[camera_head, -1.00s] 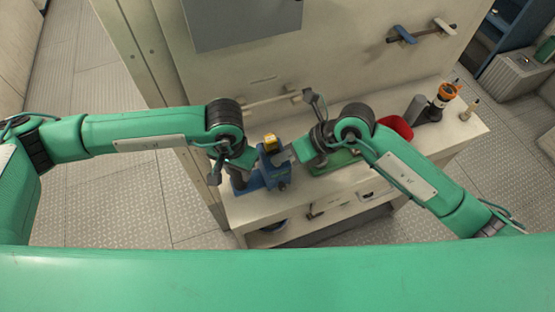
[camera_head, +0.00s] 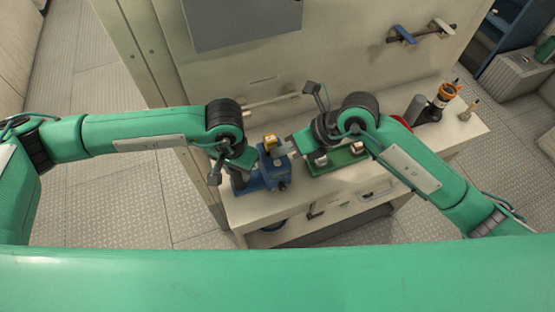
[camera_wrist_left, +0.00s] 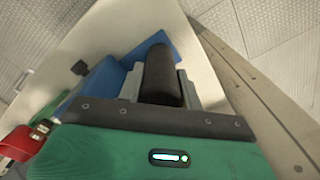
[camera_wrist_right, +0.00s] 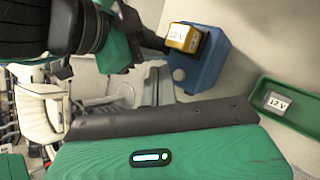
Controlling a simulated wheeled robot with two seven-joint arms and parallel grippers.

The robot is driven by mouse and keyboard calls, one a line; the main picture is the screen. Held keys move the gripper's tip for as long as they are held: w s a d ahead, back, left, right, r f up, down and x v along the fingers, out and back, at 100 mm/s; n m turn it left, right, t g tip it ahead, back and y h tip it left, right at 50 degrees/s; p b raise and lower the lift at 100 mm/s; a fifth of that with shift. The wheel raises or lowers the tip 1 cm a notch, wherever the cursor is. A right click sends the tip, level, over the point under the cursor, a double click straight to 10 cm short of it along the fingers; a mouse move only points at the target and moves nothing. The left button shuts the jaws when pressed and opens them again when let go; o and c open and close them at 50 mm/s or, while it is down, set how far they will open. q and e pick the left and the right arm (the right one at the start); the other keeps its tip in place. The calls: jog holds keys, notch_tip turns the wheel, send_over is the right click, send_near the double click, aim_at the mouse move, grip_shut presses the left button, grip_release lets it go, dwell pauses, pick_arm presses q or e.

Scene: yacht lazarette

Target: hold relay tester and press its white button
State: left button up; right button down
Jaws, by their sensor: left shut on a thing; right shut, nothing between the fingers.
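The relay tester (camera_head: 275,172) is a blue block with a yellow part on top, at the left end of the counter. In the right wrist view, the tester (camera_wrist_right: 208,62) shows the yellow part marked "12 V" and a round, pale button (camera_wrist_right: 179,75) on its side. My left gripper (camera_wrist_left: 162,88) is shut on the tester's dark upright handle (camera_wrist_left: 161,72). My right gripper (camera_wrist_right: 150,88) is shut and empty, its tips close to the button side. I cannot tell whether they touch it. In the head view, my right gripper (camera_head: 291,146) is just right of the tester's top.
Behind that arm are a red item (camera_head: 402,121), a dark cylinder (camera_head: 415,108) and an orange-topped item (camera_head: 446,94).

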notch_tip(320, 180, up, 4)
jog(key=shift+f, duration=0.15)
dwell(0.6)
pick_arm(q)
jog(key=o, duration=1.3)
